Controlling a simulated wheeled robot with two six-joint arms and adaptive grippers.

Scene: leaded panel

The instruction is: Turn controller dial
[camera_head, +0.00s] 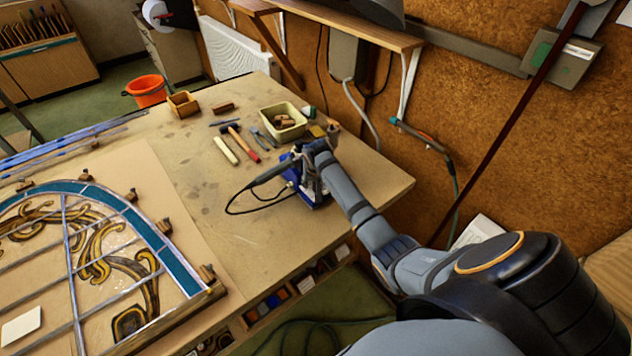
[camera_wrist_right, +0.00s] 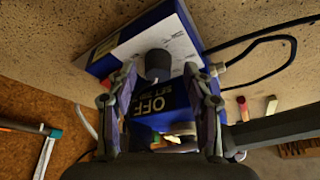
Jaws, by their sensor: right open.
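The controller (camera_head: 316,199) is a blue box near the right end of the workbench, partly covered by my right gripper (camera_head: 308,158). In the right wrist view the controller (camera_wrist_right: 175,25) shows a pale face plate and the word OFF. Its dial (camera_wrist_right: 158,64) is a short dark knob on that plate. My right gripper (camera_wrist_right: 160,80) is open, with one finger on each side of the dial. Whether the fingers touch the dial cannot be told. My left gripper is not in view.
A black cable (camera_head: 238,205) loops from the controller over the bench. A red-handled tool (camera_head: 244,144), pliers (camera_head: 263,138) and a cream tray (camera_head: 284,119) lie behind it. A leaded panel (camera_head: 170,258) fills the left of the bench. The front right of the bench is clear.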

